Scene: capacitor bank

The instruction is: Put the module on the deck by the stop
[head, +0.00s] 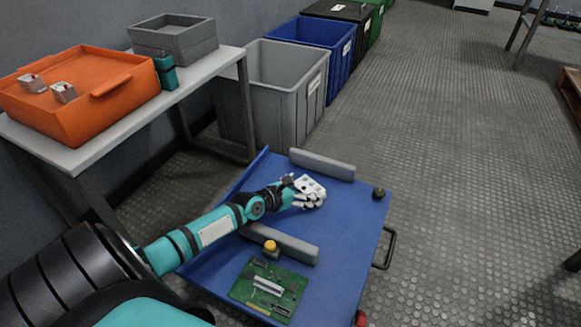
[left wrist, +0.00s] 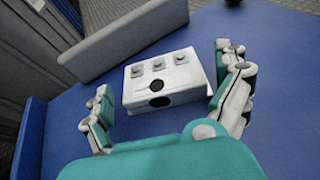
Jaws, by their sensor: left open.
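The module, a white block with several dark round marks (head: 309,184), sits on the blue deck (head: 345,225) of a cart. A grey bar, likely the stop (head: 322,164), lies along the deck's far edge, close to the module with a gap. It also shows in the left wrist view (left wrist: 125,38). My left gripper (head: 309,201) is open, one finger on each side of the module, with visible gaps. My right gripper is not in view.
A second grey bar (head: 280,243), a yellow knob (head: 270,245) and a green circuit board (head: 269,288) are on the near deck. A dark knob (head: 379,192) stands at the right corner. An orange bin (head: 95,105) with two small blocks is on the bench (head: 150,112).

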